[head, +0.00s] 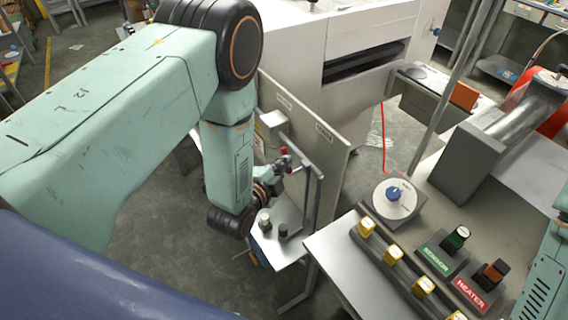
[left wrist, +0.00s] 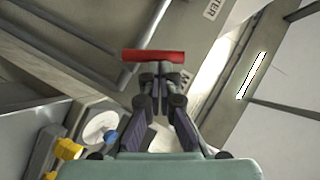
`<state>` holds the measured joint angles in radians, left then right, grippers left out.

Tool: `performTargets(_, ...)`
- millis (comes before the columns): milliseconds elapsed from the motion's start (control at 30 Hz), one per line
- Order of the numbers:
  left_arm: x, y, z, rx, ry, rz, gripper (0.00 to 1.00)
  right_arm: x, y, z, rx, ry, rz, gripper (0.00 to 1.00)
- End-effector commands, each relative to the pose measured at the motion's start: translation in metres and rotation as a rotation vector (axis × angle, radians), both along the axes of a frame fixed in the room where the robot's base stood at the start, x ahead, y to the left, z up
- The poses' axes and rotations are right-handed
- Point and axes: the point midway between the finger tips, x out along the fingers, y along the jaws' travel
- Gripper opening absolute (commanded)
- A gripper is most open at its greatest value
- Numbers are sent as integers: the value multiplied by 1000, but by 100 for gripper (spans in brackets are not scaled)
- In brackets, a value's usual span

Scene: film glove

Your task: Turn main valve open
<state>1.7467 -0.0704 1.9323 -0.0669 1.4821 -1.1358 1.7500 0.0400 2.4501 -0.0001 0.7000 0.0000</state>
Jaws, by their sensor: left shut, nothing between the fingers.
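The valve's red handle (left wrist: 153,56) lies crosswise just beyond my left gripper's fingertips in the left wrist view. In the head view, a small red part (head: 284,151) shows at the pipework beside the upright panel (head: 335,150). My left gripper (left wrist: 161,76) is shut and empty, its tips close to the handle. Whether they touch it I cannot tell. In the head view, my left gripper (head: 281,163) is small and partly hidden by my own arm. My right gripper is not in view.
A control table with a blue-knobbed dial (head: 394,192), several yellow switches (head: 392,254), a green SENSOR label (head: 437,258) and a red HEATER label (head: 469,294) stands right of the panel. A small shelf (head: 277,248) with two knobs is below the gripper. A white machine (head: 300,45) stands behind.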

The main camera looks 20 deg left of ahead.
Motion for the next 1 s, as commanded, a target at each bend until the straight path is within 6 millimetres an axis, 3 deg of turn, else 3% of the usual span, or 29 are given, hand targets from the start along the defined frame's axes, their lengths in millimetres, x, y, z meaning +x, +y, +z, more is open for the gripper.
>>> performTargets(667, 5, 7, 1, -109, 84, 2, 0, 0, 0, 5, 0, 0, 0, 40)
performTargets(1000, 14, 18, 1, -279, 214, 4, 0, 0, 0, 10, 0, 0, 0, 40)
